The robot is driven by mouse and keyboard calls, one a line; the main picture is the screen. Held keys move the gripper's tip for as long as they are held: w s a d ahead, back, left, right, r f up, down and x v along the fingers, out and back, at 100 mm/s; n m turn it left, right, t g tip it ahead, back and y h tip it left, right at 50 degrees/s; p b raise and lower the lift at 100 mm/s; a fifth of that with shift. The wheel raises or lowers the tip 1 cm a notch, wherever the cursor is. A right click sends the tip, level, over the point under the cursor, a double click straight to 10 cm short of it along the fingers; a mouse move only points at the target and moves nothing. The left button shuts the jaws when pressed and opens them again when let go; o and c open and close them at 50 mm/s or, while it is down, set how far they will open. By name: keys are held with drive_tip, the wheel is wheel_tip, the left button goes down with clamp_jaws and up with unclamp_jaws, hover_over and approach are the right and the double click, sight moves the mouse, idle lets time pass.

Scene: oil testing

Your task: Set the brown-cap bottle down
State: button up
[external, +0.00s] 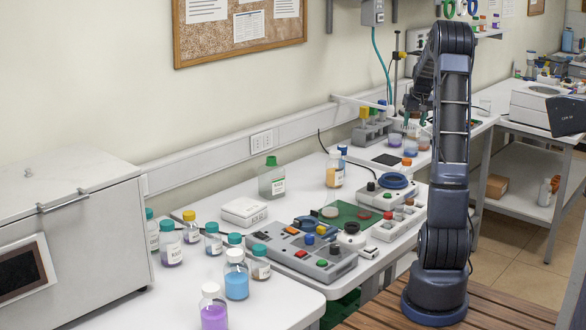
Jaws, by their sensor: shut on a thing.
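My arm rises at the right of the bench and bends over, so that my gripper (408,116) hangs over the far part of the white bench, pointing down. It is small and dark in this view. It is shut on a bottle (412,129), which I take to be the brown-cap bottle; its cap is mostly hidden by the fingers. I cannot tell whether the bottle's base touches the bench or hangs just above it. Glass vessels with purple and orange contents crowd the view close by.
A grey rack (371,133) with coloured-cap bottles stands left of my gripper. A dark flat pad (387,159) lies in front of it. Nearer are a green mat (346,217), a grey control box (304,251) and several teal-capped bottles. A green-capped bottle (272,181) stands by the wall.

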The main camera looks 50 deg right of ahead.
drive_tip(key=w+a+n+t+y, duration=0.1)
drive_tip(key=w+a+n, duration=0.3)
drive_tip(key=w+a, duration=1.25)
drive_tip(key=w+a+n+y, duration=0.2)
drive_tip(key=w+a+n, duration=0.2)
drive_tip(key=w+a, duration=1.2)
drive_tip(key=w+d+f, duration=0.1)
drive_tip(key=f, duration=0.5)
drive_tip(key=w+d+f, duration=0.1)
drive_tip(key=f, duration=0.6)
drive_tip(key=d+f, duration=0.1)
drive_tip(key=f, duration=0.6)
drive_tip(key=shift+w, duration=0.4)
drive_tip(key=o, duration=1.1)
drive_tip(key=shift+f, duration=0.1)
drive_tip(key=shift+c, duration=0.2)
